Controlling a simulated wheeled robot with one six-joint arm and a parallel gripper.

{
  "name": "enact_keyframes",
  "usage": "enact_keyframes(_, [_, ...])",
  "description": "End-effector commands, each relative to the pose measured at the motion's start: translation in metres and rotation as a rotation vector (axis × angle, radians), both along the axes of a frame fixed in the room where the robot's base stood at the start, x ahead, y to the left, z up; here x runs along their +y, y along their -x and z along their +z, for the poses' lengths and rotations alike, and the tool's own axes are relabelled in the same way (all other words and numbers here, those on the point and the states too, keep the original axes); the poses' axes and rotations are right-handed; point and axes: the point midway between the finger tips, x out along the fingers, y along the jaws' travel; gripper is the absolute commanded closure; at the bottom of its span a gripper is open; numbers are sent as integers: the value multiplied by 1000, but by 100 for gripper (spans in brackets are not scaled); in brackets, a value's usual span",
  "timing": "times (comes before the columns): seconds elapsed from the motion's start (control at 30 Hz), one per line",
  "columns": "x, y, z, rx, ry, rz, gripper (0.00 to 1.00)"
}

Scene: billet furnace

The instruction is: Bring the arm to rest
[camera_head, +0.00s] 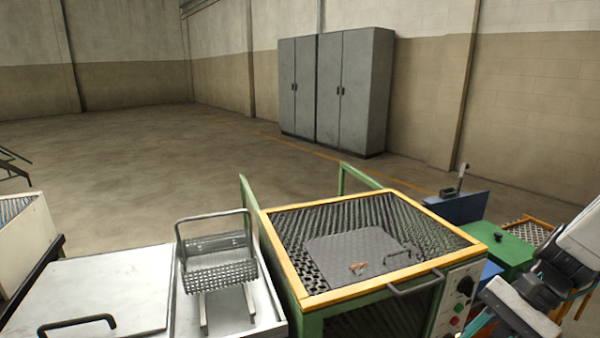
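Parts of my arm, white links with dark joints, show at the lower right edge of the head view, in front of the green bench. The arm is folded and cut off by the frame's edge. I see no fingertips of my gripper, so its opening and anything in it are hidden from me.
A furnace-like box (282,260) with an orange rim, mesh walls and a control panel (461,291) stands in front. Grey cabinets (340,90) and open floor lie behind.

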Motion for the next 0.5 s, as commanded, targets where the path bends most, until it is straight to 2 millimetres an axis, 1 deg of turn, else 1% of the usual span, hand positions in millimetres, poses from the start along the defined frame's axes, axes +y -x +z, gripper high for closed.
enact_keyframes(0.03, [4, 10, 10, -40, 68, 84, 67])
enact_keyframes(0.2, [4, 39, 36, -158, 284, 333, 67])
enact_keyframes(0.4, [3, 64, 68, -325, 514, 574, 67])
enact_keyframes(0.5, [5, 73, 85, -415, 605, 661, 67])
